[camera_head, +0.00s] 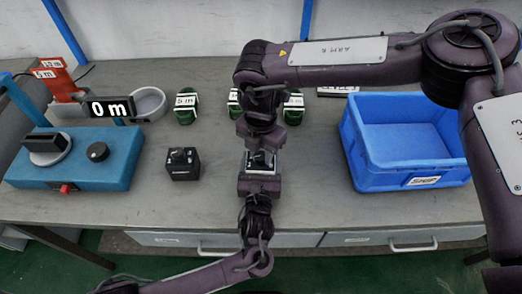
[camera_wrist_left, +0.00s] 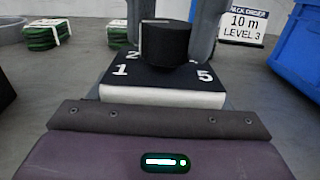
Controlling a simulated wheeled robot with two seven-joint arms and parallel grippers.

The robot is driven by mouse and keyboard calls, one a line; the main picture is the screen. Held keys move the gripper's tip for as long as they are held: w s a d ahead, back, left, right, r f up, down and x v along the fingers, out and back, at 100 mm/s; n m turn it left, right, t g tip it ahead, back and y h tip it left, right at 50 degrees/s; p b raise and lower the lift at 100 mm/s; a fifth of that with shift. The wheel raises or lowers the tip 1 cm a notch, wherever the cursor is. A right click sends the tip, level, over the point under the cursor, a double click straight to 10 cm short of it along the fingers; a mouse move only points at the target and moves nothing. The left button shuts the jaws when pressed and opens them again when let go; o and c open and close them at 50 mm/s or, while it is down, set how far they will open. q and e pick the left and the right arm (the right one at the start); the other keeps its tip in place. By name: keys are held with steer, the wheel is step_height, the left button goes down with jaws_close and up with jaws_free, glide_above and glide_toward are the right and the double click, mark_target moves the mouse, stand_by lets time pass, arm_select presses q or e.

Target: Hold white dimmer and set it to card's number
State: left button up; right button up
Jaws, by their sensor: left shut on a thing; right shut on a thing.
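The white dimmer (camera_head: 261,163) is held between my two grippers above the table's middle. In the left wrist view it has a white body (camera_wrist_left: 160,97), a black top with 1, 2 and 5 readable, and a round black knob (camera_wrist_left: 165,43). My left gripper (camera_head: 260,176) is shut on the body from the front. My right gripper (camera_head: 262,146) is shut on the knob, its fingers at either side of it. The knob's setting cannot be read for sure. The card (camera_wrist_left: 245,22) reads "10 m LEVEL 3"; in the head view my right arm partly hides it.
A black box with a knob (camera_head: 183,164) stands left of my grippers. Green coils (camera_head: 187,107) stand behind. A blue crate (camera_head: 405,182) is at right.

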steer(key=m, duration=1)
steer(key=shift+s+m, duration=0.1)
steer(key=shift+m, duration=0.3)
steer(key=m, duration=0.5)
steer(key=shift+m, duration=0.3)
steer(key=m, duration=0.4)
steer(key=shift+m, duration=0.3)
steer(key=o, duration=1)
steer(key=shift+r, duration=0.15)
